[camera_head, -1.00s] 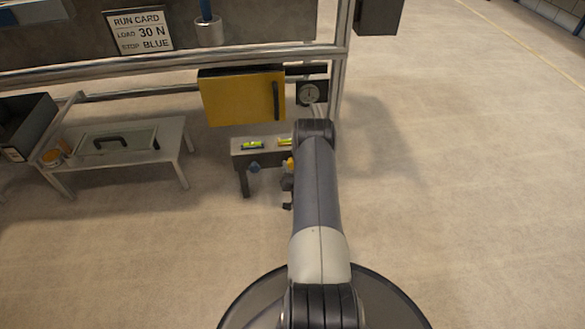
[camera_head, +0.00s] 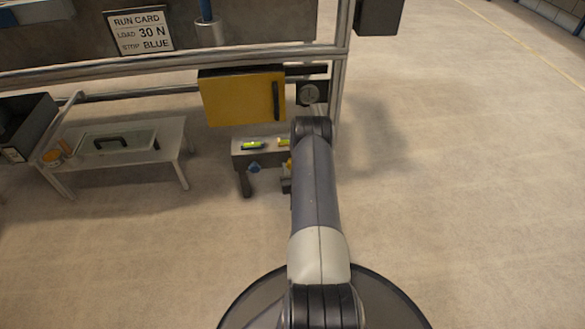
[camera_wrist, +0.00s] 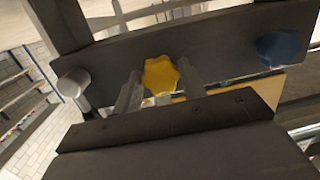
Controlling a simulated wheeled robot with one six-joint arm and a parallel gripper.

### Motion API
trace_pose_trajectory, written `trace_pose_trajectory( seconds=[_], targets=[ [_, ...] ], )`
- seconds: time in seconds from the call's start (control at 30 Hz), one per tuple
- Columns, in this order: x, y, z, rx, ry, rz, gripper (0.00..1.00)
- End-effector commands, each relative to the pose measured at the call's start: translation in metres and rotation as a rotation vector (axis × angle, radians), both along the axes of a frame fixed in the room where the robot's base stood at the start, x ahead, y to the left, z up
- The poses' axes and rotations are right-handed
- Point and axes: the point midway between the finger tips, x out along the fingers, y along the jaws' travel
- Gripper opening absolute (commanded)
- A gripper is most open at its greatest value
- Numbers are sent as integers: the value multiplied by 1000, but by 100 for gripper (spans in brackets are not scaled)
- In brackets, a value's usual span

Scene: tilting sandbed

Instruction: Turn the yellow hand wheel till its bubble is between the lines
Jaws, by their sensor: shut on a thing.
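The yellow hand wheel (camera_wrist: 161,75) is a lobed knob on the dark front bar of a small bench. My gripper (camera_wrist: 158,92) is shut on it, one finger on each side, in the wrist view. In the head view my arm hides most of the yellow wheel (camera_head: 290,164). Two green bubble vials sit on the bench top (camera_head: 240,153): the left vial (camera_head: 252,145) is in full view, and the right vial (camera_head: 283,142) is partly hidden by my arm. The bubbles are too small to place against the lines.
A blue hand wheel (camera_wrist: 281,47) sits on the same bar; it also shows in the head view (camera_head: 254,167). A yellow cabinet door (camera_head: 242,97) and a gauge (camera_head: 310,94) are behind the bench. A low table (camera_head: 170,150) stands left. The floor at right is clear.

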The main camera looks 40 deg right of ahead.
Motion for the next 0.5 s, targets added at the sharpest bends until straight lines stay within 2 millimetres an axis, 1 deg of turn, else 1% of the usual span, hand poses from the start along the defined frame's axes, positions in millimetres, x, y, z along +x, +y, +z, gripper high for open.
trace_pose_trajectory(
  seconds=[0.17,0.2,0.43,0.5],
  targets=[
    [0,1,0,0,0,2,17],
    [0,1,0,1,0,2,40],
    [0,0,0,1,0,1,59],
    [0,0,0,1,0,1,61]
  ],
)
